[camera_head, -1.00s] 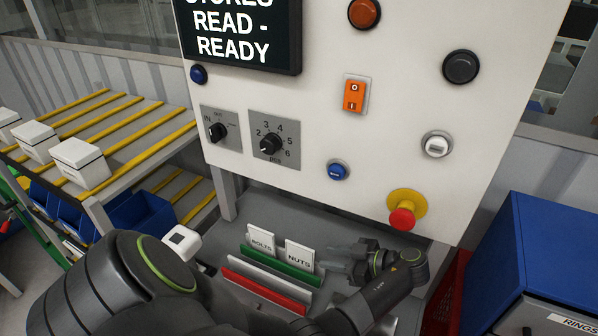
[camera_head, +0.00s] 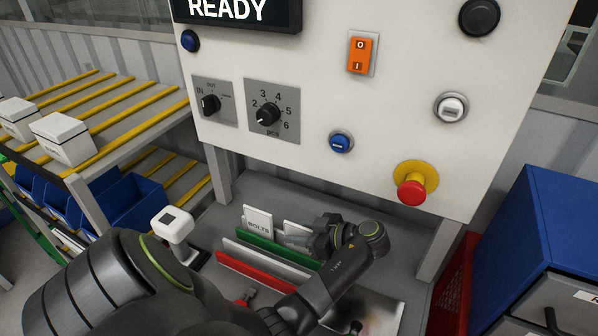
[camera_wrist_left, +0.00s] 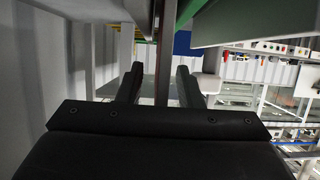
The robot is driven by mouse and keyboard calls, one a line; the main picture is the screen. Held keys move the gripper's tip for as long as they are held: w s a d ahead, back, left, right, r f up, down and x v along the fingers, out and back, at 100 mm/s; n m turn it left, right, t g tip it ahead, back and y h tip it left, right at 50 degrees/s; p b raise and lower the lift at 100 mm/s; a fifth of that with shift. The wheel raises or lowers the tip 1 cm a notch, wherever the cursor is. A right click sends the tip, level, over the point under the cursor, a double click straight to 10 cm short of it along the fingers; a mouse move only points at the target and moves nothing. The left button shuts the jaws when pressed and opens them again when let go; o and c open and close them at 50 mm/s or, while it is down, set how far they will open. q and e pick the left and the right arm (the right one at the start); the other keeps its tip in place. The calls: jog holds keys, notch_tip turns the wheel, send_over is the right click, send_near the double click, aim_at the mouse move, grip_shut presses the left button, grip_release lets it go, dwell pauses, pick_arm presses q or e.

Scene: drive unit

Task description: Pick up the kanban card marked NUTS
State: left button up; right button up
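The NUTS card (camera_head: 296,227) is white and stands upright in a slot behind the green divider, right of the white BOLTS card (camera_head: 257,222). My left gripper (camera_head: 300,239) is at the NUTS card and hides most of it, including its lettering. In the left wrist view, my left gripper's two fingers (camera_wrist_left: 160,85) are apart. A thin dark upright strip (camera_wrist_left: 164,45) runs between them, with gaps on both sides; it may be the card seen edge-on. My right gripper is not in view.
The green divider (camera_head: 280,250), a grey one (camera_head: 265,261) and a red one (camera_head: 255,272) form the rack. The control panel (camera_head: 300,185) with a red stop button (camera_head: 411,192) rises behind. A blue cabinet (camera_head: 540,235) stands at right.

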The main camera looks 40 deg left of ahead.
pick_arm(q)
jog(key=shift+d, duration=0.1)
grip_shut()
jog(key=shift+r, duration=0.15)
